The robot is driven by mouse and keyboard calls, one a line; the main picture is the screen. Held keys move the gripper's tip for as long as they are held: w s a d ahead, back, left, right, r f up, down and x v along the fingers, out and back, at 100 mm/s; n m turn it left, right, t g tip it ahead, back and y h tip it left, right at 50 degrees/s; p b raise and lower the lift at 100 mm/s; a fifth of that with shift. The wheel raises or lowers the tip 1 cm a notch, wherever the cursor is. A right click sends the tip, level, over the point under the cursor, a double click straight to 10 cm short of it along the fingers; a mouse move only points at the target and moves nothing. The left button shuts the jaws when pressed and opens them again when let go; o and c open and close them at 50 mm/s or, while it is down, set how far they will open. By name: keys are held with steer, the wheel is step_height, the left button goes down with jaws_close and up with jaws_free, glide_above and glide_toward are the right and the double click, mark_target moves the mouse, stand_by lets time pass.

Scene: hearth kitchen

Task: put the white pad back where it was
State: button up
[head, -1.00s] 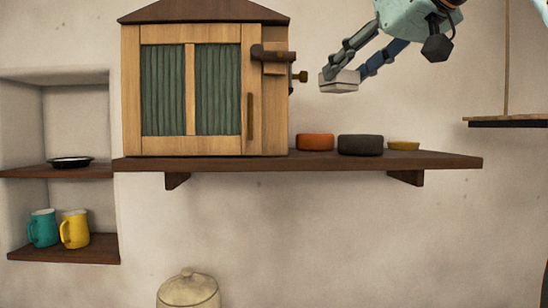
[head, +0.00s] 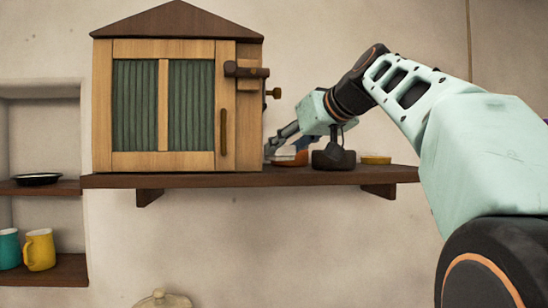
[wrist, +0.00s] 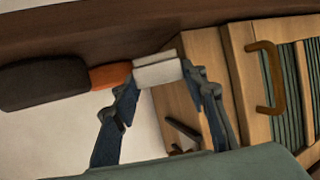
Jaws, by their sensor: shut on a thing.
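The white pad (wrist: 157,73) is held between the two fingers of my gripper (wrist: 160,80), in the wrist view. In the head view my gripper (head: 282,149) is low over the wall shelf (head: 225,180), just right of the wooden cabinet. The pad (head: 284,154) shows there only as a small pale patch, partly hidden by the fingers. It is in front of or beside an orange round pad (head: 296,160); I cannot tell whether it touches the shelf.
A dark round pad (head: 333,160) and a yellow one (head: 376,160) stand farther right on the shelf. The cabinet (head: 165,100) has a latch and knob (head: 272,93) on its right side, close to my gripper. A niche with mugs (head: 40,250) is at left.

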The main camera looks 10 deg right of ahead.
steer(key=shift+f, duration=1.15)
steer(key=shift+f, duration=0.1)
steer(key=shift+f+b, duration=0.15)
steer(key=shift+b, duration=0.15)
steer(key=o, duration=1.2)
